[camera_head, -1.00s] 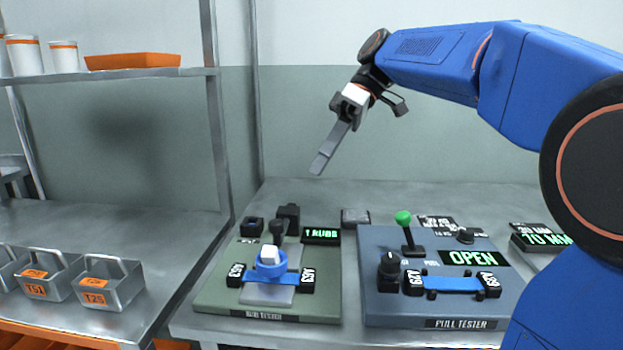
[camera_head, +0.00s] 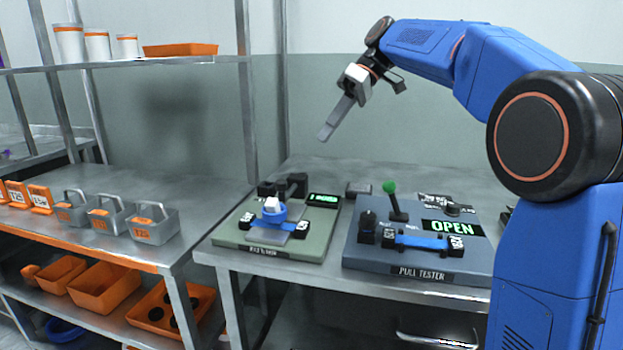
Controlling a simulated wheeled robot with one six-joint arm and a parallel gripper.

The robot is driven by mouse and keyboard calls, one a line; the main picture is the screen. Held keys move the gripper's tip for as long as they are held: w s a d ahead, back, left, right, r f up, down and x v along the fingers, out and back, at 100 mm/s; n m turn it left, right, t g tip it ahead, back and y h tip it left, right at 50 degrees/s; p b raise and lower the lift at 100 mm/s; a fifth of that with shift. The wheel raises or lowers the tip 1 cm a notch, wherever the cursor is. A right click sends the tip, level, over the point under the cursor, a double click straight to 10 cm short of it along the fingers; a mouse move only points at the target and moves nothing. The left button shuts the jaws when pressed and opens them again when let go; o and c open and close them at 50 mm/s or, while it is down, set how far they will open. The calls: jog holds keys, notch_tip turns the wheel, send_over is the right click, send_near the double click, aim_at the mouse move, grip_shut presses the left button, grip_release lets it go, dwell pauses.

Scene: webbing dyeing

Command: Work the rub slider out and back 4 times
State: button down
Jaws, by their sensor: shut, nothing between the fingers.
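The rub tester is a green board (camera_head: 306,246) at the left of the bench. Its rub slider (camera_head: 272,211), a blue ring with a white block on top, sits over a blue webbing strip clamped between two black labelled blocks. A small green-lit display (camera_head: 324,199) is at its back right; its text is too blurred to read now. My gripper (camera_head: 327,133) is shut and empty. It hangs in the air above and behind the testers, pointing down and left, well apart from the slider.
The pull tester (camera_head: 360,259) stands just right of the rub tester, with a green-knobbed lever (camera_head: 391,188) and a display reading OPEN. A metal shelf (camera_head: 164,248) at left holds grey baskets (camera_head: 152,223) and orange bins below. Air above the rub tester is clear.

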jog(key=x, duration=1)
jog(key=s+a, duration=0.1)
jog(key=s, duration=0.1)
jog(key=shift+s+a, duration=0.3)
jog(key=shift+a, duration=0.1)
jog(key=shift+s+a+f, duration=0.1)
jog(key=shift+s+a, duration=0.15)
jog(key=shift+s, duration=0.1)
jog(key=s, duration=0.1)
jog(key=s+a, duration=0.1)
jog(key=s, duration=0.1)
jog(key=shift+s+a, duration=0.15)
jog(key=shift+s, duration=0.3)
jog(key=shift+f, duration=0.1)
